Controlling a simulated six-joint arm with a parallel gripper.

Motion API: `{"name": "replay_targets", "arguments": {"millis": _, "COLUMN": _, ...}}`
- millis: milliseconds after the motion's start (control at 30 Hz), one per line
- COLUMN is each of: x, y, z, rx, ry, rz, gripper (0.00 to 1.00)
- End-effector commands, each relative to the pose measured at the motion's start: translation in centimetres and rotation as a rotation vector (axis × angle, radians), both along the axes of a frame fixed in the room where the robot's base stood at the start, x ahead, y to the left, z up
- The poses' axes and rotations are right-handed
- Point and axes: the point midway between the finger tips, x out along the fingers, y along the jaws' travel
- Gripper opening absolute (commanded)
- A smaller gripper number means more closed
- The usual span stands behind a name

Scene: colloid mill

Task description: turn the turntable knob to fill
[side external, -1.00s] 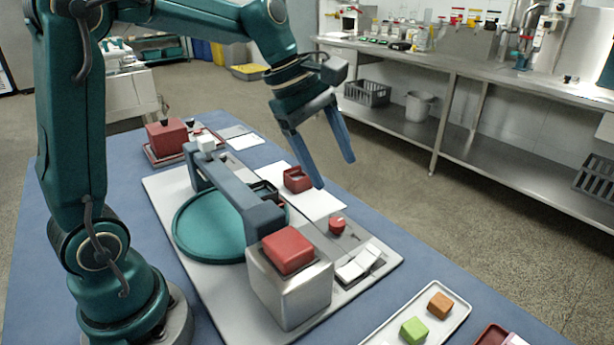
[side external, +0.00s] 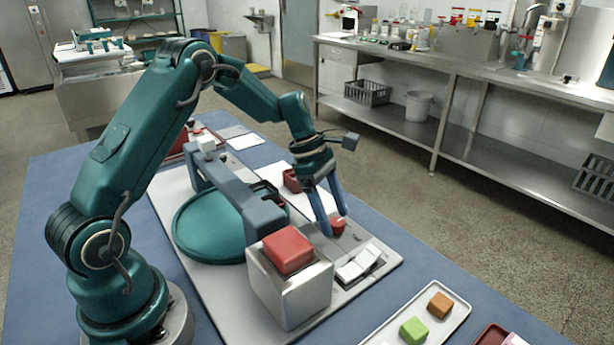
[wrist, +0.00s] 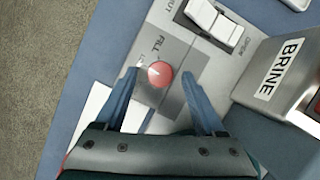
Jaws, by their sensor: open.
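The red round knob (side external: 338,226) sits on a grey control panel at the right side of the machine's base plate. In the wrist view the knob (wrist: 159,74) has a white pointer line aimed to the upper left, and the word FILL is printed on the panel just above it. My gripper (side external: 334,228) points down at the knob. In the wrist view its blue fingers (wrist: 160,72) are open, one on each side of the knob, with a gap to both. The teal turntable (side external: 205,228) lies under a grey bridge arm.
White rocker switches (side external: 358,263) stand beside the knob. A metal block with a red top (side external: 288,249) stands close by and bears a BRINE label (wrist: 279,70). A small red container (side external: 291,181) is behind my gripper. A white tray (side external: 385,334) holds green and orange cubes.

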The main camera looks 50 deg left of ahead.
Motion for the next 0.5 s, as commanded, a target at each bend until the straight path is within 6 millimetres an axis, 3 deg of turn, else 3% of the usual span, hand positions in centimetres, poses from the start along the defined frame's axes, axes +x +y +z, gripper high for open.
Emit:
{"name": "replay_targets", "arguments": {"millis": 267, "x": 0.04, "y": -0.10, "z": -0.25, "rx": 0.000, "ry": -0.001, "rz": 0.000, "gripper": 0.71}}
{"name": "replay_targets", "arguments": {"millis": 467, "x": 0.04, "y": -0.10, "z": -0.23, "rx": 0.000, "ry": -0.001, "rz": 0.000, "gripper": 0.00}}
{"name": "replay_targets", "arguments": {"millis": 500, "x": 0.04, "y": -0.10, "z": -0.23, "rx": 0.000, "ry": -0.001, "rz": 0.000, "gripper": 0.00}}
